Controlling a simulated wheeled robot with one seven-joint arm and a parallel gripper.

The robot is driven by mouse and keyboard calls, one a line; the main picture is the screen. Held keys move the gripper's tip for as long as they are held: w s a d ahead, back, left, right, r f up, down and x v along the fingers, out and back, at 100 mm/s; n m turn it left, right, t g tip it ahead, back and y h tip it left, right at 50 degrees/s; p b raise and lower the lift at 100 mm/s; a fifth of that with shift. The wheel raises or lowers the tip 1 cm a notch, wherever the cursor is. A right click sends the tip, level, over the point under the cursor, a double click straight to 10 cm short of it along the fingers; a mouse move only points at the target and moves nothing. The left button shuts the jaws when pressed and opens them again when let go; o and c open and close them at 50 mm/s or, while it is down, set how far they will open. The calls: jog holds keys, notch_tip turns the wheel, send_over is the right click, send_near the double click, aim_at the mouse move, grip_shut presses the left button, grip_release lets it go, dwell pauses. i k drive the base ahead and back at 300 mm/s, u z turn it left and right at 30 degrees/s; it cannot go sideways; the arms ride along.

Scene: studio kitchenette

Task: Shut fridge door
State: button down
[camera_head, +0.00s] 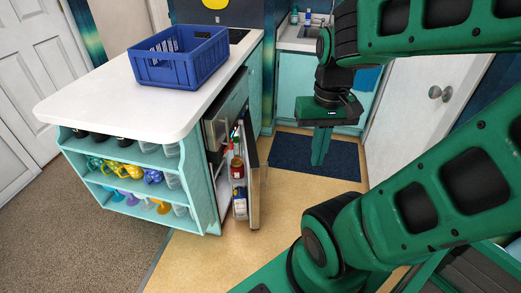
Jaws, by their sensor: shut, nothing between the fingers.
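The fridge door (253,178) stands open below the white counter, swung out from the teal island. Its inner shelves face left and hold a red-lidded jar (237,168) and other bottles and packs. The fridge interior is mostly hidden behind the door and these items. My gripper (319,160) hangs pointing down to the right of the door, apart from it, over the dark mat. Its fingers are shut and empty.
A blue crate (165,72) sits on the white countertop (75,105). Open shelves (130,170) with mugs and glasses fill the island's end. A dark blue mat (290,152) lies before the sink cabinet (290,90). The tan floor (215,260) near the fridge door is clear.

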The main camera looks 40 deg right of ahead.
aim_at(252, 164)
jog(key=u, duration=0.05)
jog(key=i, duration=1)
jog(key=z, duration=0.05)
